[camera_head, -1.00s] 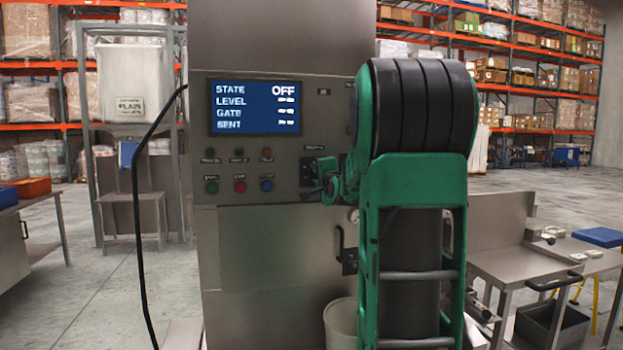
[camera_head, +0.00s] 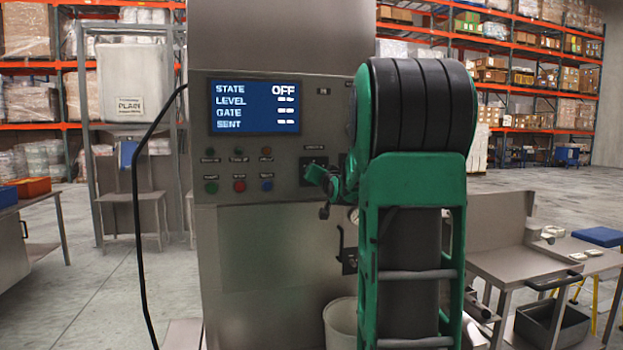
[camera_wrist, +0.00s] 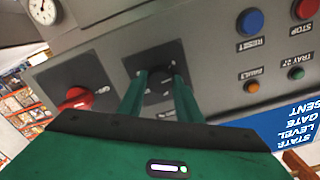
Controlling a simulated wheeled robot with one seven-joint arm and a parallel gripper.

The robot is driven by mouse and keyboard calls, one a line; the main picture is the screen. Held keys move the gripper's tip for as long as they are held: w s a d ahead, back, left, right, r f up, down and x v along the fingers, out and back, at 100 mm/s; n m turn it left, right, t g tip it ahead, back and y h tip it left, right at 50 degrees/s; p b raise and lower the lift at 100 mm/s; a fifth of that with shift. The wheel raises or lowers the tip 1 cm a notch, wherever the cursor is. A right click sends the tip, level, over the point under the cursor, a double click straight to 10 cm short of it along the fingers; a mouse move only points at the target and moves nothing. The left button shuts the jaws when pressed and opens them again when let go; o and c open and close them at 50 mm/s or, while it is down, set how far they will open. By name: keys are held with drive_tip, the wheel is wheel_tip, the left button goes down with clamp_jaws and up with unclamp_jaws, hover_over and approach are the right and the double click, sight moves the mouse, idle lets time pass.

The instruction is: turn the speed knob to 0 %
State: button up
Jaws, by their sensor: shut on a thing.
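The cabinet's control panel (camera_head: 222,170) faces me. In the wrist view, my gripper (camera_wrist: 160,82) has both green fingers on a dark round knob (camera_wrist: 160,76) set on a black plate (camera_wrist: 139,66). Its scale and pointer are mostly hidden by the fingers, so I cannot read its setting. In the head view, my gripper (camera_head: 314,173) is at the plate (camera_head: 307,161), right of the push buttons. The screen (camera_head: 255,107) reads STATE OFF, with dashes for LEVEL, GATE and SENT.
The wrist view shows the panel upside down. A red rotary switch (camera_wrist: 75,97) sits close beside the knob. Blue (camera_wrist: 250,22) and red (camera_wrist: 307,9) buttons are on the other side. A round gauge (camera_wrist: 43,10) shows at the corner. A black cable (camera_head: 137,220) hangs at the cabinet's left.

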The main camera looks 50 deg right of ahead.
drive_tip(key=n, duration=0.5)
drive_tip(key=shift+w+a, duration=0.2)
drive_tip(key=shift+a, duration=0.05)
drive_tip(key=shift+r+n, duration=0.1)
drive_tip(key=shift+n, duration=0.3)
drive_tip(key=o, duration=1)
drive_tip(key=shift+w, duration=0.1)
drive_tip(key=shift+o, duration=0.2)
drive_tip(key=shift+d, duration=0.1)
drive_tip(key=v, duration=1.1)
drive_tip(key=shift+d, duration=0.1)
